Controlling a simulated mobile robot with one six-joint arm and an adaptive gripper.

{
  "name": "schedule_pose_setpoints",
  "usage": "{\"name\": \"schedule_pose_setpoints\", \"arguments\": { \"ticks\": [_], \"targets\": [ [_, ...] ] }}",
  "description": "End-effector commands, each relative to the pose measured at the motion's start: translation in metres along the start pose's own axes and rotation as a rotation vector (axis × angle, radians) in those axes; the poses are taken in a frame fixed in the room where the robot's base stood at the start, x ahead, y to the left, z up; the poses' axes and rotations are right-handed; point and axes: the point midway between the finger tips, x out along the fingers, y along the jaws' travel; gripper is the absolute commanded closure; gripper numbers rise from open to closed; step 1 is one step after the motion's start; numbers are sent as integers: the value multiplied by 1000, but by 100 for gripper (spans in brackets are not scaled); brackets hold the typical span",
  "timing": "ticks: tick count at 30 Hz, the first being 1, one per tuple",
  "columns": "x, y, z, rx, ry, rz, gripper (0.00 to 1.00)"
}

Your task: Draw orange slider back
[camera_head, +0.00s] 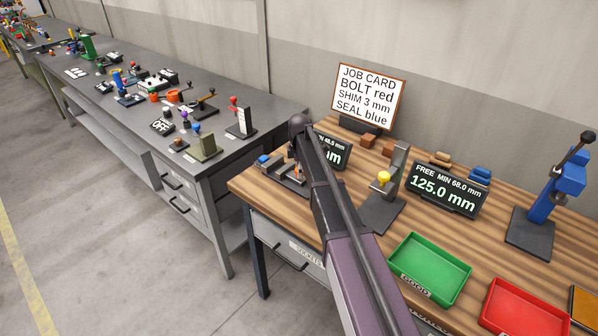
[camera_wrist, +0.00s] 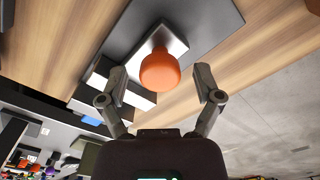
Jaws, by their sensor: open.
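The orange slider knob (camera_wrist: 160,72) is round and sits on a grey metal block (camera_wrist: 160,40) over a dark base plate (camera_wrist: 205,25). My gripper (camera_wrist: 161,79) is open, with one finger on each side of the knob and a visible gap on both sides. I cannot tell whether the fingers are level with the knob in depth. In the head view, my arm hides most of the slider device; its dark base (camera_head: 287,184) shows at the left end of the wooden bench.
A display (camera_head: 332,152), partly covered by my arm, stands close behind the device. A stand with a yellow knob (camera_head: 384,177) is to the right. A green tray (camera_head: 430,268), a red tray (camera_head: 525,308) and a blue press (camera_head: 565,185) are farther right. A grey bench (camera_head: 262,118) lies to the left.

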Motion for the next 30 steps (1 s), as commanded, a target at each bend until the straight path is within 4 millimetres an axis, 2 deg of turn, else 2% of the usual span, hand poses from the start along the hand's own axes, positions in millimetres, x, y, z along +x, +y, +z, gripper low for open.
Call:
{"name": "schedule_pose_setpoints", "arguments": {
  "ticks": [5, 8, 14, 19, 25, 30],
  "targets": [
    [0, 0, 0, 0, 0, 0, 17],
    [0, 0, 0, 0, 0, 0, 40],
    [0, 0, 0, 0, 0, 0, 100],
    [0, -3, 3, 1, 0, 0, 100],
    [0, -20, 19, 1, 0, 0, 100],
    [0, -22, 22, 1, -1, -2, 100]
  ]
}}
